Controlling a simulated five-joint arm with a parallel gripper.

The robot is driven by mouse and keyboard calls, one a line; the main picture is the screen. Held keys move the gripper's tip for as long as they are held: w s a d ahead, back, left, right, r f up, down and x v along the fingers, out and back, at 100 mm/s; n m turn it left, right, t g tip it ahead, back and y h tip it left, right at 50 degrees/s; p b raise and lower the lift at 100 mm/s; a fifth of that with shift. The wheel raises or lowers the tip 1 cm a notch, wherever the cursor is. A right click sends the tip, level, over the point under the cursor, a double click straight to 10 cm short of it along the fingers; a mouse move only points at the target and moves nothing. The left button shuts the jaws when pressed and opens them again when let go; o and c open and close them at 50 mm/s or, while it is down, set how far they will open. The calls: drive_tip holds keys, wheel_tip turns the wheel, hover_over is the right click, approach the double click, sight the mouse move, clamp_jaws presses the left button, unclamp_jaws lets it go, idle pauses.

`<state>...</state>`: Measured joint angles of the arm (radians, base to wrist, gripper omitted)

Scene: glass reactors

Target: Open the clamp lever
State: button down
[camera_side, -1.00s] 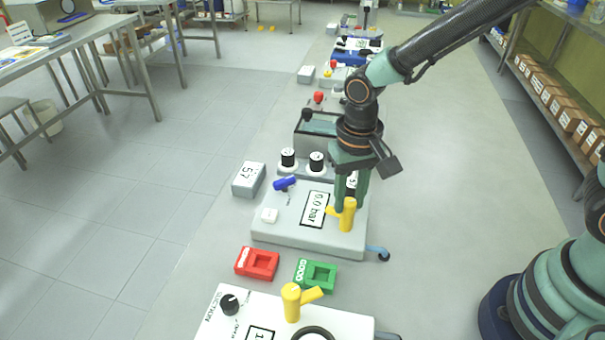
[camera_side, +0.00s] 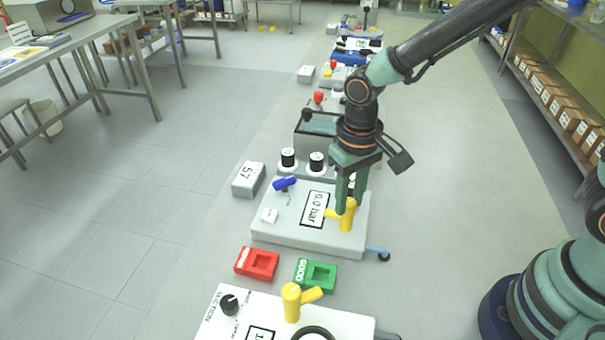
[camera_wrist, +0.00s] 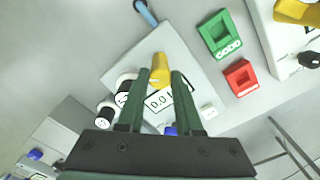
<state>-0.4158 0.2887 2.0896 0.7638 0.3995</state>
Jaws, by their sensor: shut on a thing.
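A yellow lever (camera_side: 348,217) stands on the right part of a pale panel (camera_side: 275,238) that carries a "0.0 bar" display (camera_side: 314,208). It also shows in the wrist view (camera_wrist: 160,66), between my two green fingers. My gripper (camera_side: 347,205) points down and is shut on this yellow lever; the fingertips partly hide it in the side view. In the wrist view my gripper (camera_wrist: 160,76) has a finger on each side of the lever. A blue lever (camera_side: 285,183) is at the panel's left, and a light-blue handle (camera_side: 377,251) sticks out at its right edge.
A red tray (camera_side: 257,263) and a green tray (camera_side: 316,274) lie in front. Nearer is another panel with a second yellow lever (camera_side: 293,301). A grey box marked 57 (camera_side: 248,179) is at left.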

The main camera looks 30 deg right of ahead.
sight(349, 201)
drive_tip(key=c, duration=0.6)
unclamp_jaws()
wheel_tip(349, 201, up, 12)
drive_tip(key=shift+r, duration=0.1)
drive_tip(key=s+d+r+t, duration=0.1)
drive_tip(key=d+t, duration=0.1)
drive_tip(key=d, duration=0.3)
drive_tip(key=s+d+r+t, duration=0.1)
drive_tip(key=s+d, duration=0.1)
drive_tip(key=d, duration=0.2)
drive_tip(key=s+d+r+t, duration=0.1)
drive_tip(key=d+r+t, duration=0.1)
drive_tip(key=d, duration=0.3)
drive_tip(key=shift+s+d+t, duration=0.3)
